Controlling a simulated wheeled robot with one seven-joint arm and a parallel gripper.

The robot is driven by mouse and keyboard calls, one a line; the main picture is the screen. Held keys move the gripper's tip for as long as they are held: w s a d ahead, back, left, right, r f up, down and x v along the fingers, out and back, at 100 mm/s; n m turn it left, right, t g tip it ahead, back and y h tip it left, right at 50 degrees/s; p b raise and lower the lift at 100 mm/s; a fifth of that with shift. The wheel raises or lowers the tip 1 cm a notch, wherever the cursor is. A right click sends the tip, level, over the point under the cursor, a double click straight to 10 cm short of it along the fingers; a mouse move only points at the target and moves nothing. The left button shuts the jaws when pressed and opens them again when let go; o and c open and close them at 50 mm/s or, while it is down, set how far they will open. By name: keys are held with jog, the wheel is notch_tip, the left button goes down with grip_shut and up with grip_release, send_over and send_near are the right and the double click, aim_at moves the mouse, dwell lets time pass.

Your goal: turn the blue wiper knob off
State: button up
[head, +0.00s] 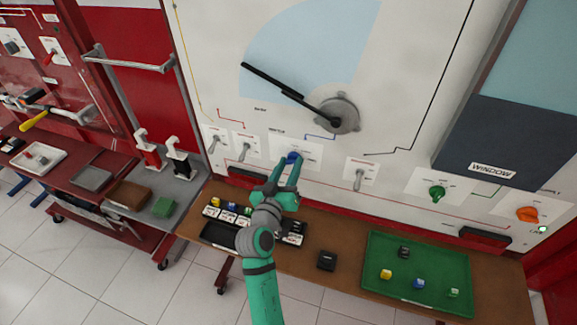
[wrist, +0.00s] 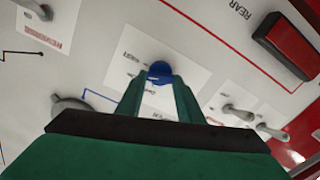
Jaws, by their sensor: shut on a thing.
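The blue wiper knob (head: 292,158) sits on a white label plate on the upright trainer panel. In the wrist view the blue knob (wrist: 160,71) shows at the tips of my fingers. My gripper (head: 286,172) is shut on the knob, one finger on each side. It also shows in the wrist view (wrist: 160,85). The knob's pointer and the small label words cannot be read clearly. The black wiper arm (head: 290,92) lies slanted up to the left from its grey hub (head: 338,113), across the edge of the pale blue windscreen area.
Grey toggle switches (head: 245,149) stand left of the knob, and another (head: 359,178) stands right. A green knob (head: 437,193) and an orange knob (head: 527,214) are farther right. Below, a brown table (head: 345,283) bears a green tray (head: 460,292) with small blocks.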

jog(key=n, duration=0.3)
jog(key=shift+a+n, duration=0.1)
jog(key=shift+n, duration=0.3)
jog(key=n, duration=0.3)
jog(key=shift+f+n, duration=0.1)
jog(key=shift+n, duration=0.2)
jog(key=n, duration=0.6)
jog(key=shift+a+f, duration=0.1)
jog(key=shift+a, duration=0.05)
jog(key=shift+n, duration=0.4)
jog(key=o, duration=1.1)
jog(key=shift+c, duration=0.2)
jog(key=shift+s, duration=0.1)
jog(key=v, duration=1)
jog(key=shift+s+a, duration=0.15)
jog(key=shift+s, duration=0.15)
